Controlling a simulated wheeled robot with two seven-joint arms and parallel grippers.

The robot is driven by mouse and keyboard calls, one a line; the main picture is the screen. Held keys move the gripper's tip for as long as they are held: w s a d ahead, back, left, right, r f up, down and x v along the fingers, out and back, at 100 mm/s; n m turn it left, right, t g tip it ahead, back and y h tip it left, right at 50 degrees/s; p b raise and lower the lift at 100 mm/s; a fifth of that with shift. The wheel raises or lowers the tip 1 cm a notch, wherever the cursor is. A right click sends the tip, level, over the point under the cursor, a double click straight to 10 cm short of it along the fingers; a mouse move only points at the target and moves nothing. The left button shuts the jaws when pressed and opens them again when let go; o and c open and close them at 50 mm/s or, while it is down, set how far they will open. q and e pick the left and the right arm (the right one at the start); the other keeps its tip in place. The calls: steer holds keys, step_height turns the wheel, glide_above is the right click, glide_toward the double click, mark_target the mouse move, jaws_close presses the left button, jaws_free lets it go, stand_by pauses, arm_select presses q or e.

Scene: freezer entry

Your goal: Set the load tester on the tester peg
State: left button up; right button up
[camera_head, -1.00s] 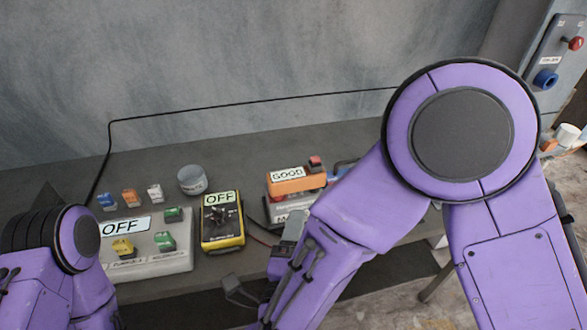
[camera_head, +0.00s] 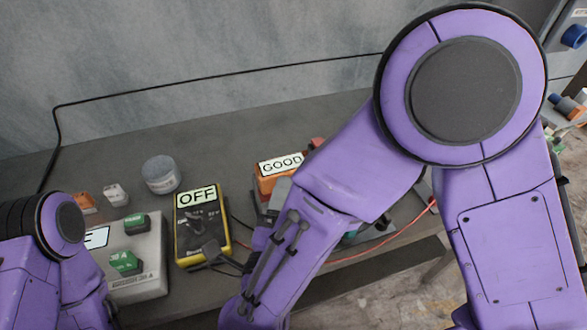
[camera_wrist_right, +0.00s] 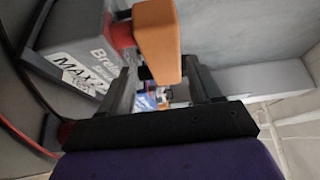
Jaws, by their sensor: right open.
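The orange device with the GOOD display (camera_head: 279,167), which looks like the load tester, rests on a grey block on the bench. My right forearm covers part of it in the head view. In the right wrist view its orange body (camera_wrist_right: 157,40) shows close up, at the open jaws of my right gripper (camera_wrist_right: 163,75); I cannot tell whether they touch it. The grey block (camera_wrist_right: 80,45) with printed lettering is to its left. I cannot make out the tester peg. My left arm shows at the lower left of the head view, its gripper out of frame.
A yellow meter (camera_head: 188,249) reading OFF stands left of the orange device. Further left are a grey control box (camera_head: 150,240) with green switches and a round grey tin (camera_head: 160,174). Red and black cables cross the bench. The wall (camera_head: 200,50) closes off the back.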

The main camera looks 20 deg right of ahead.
steer(key=p+x, duration=0.1)
steer(key=x, duration=0.1)
steer(key=p+x, duration=0.1)
steer(key=x, duration=0.2)
steer(key=p+x, duration=0.1)
steer(key=x, duration=0.1)
steer(key=shift+w+d+r, duration=0.25)
steer(key=shift+d, duration=0.1)
steer(key=shift+w+d+f, duration=0.15)
steer(key=shift+w, duration=0.05)
steer(key=shift+s, duration=0.1)
steer(key=c, duration=0.5)
jaws_close()
steer(key=shift+r, duration=0.2)
